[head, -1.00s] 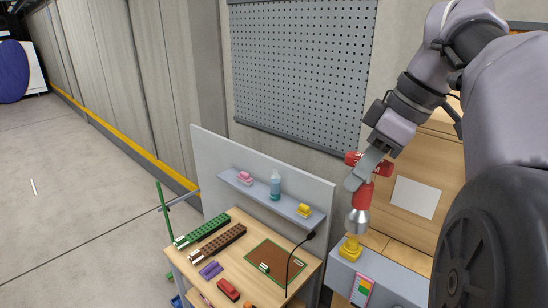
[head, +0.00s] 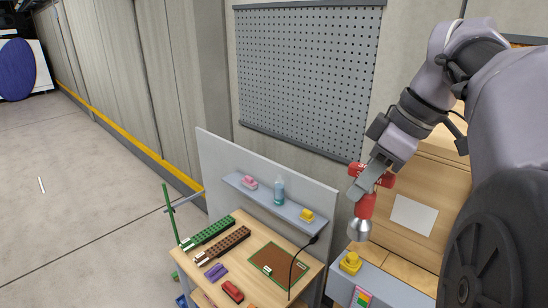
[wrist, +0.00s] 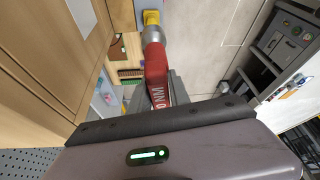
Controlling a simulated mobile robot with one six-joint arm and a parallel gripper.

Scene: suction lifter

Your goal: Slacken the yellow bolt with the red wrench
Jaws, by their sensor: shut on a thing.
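My gripper (head: 368,178) is shut on the red wrench (head: 364,206), a red tool with a silver socket end pointing down. In the head view the socket hangs just above the yellow bolt (head: 350,262), with a small gap between them. The bolt stands on a grey block (head: 385,286). In the wrist view the red wrench (wrist: 156,68) runs away from my fingers, and its socket end overlaps the near side of the yellow bolt (wrist: 151,17). The gap cannot be judged there.
Left of the block is a wooden workbench (head: 240,262) with green and brown slotted blocks, a purple piece and a red piece. A grey shelf (head: 262,206) above it holds a bottle and small blocks. A wooden cabinet (head: 425,240) stands close behind the wrench.

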